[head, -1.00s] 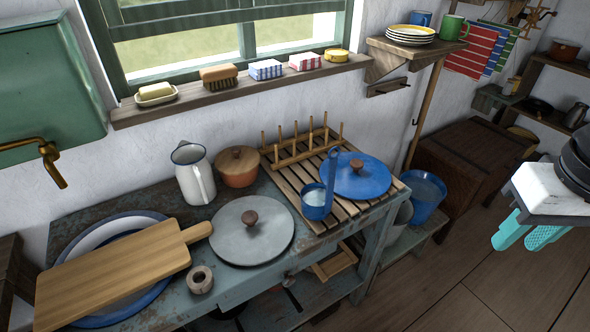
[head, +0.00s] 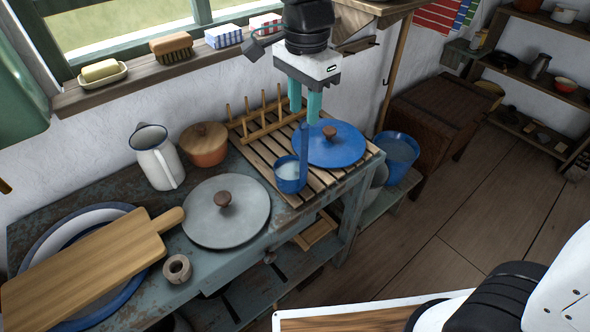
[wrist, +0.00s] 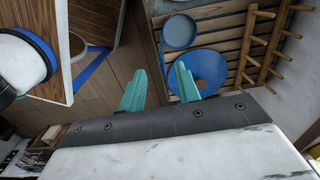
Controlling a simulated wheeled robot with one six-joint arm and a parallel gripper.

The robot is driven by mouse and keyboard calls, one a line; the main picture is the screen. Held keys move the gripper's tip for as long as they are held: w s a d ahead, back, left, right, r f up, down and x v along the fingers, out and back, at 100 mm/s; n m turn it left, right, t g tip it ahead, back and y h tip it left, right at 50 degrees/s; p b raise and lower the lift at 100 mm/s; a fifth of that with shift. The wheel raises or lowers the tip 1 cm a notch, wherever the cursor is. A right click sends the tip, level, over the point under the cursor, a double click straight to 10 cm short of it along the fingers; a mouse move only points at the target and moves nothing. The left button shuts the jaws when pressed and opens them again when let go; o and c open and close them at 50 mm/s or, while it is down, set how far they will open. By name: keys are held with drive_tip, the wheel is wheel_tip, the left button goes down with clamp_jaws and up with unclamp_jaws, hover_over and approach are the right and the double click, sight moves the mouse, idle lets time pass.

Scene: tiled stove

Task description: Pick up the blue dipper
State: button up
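The blue dipper (head: 290,178) has a round cup with a pale inside, and its long handle (head: 304,150) points up. It stands on the slatted wooden rack (head: 330,207), just left of a blue lid (head: 343,148) with a wooden knob. My gripper (head: 305,113) is open and empty, its teal fingers pointing down over the rack, above and behind the dipper near the handle's top. In the wrist view the dipper (wrist: 180,31) is ahead of the parted fingers, with the blue lid (wrist: 200,75) partly hidden behind the right finger.
Wooden pegs (head: 262,117) rise behind the rack. A grey lid (head: 240,212), a white jug (head: 155,158) and an orange pot (head: 204,147) stand to the left. A blue bucket (head: 396,155) is right of the rack. A shelf (head: 385,8) overhangs behind my arm.

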sight(304, 129)
drive_tip(key=f, duration=0.7)
drive_tip(key=shift+w+d+f, duration=0.1)
drive_tip(key=shift+w+f, duration=0.2)
drive_tip(key=shift+f, duration=0.1)
clamp_jaws()
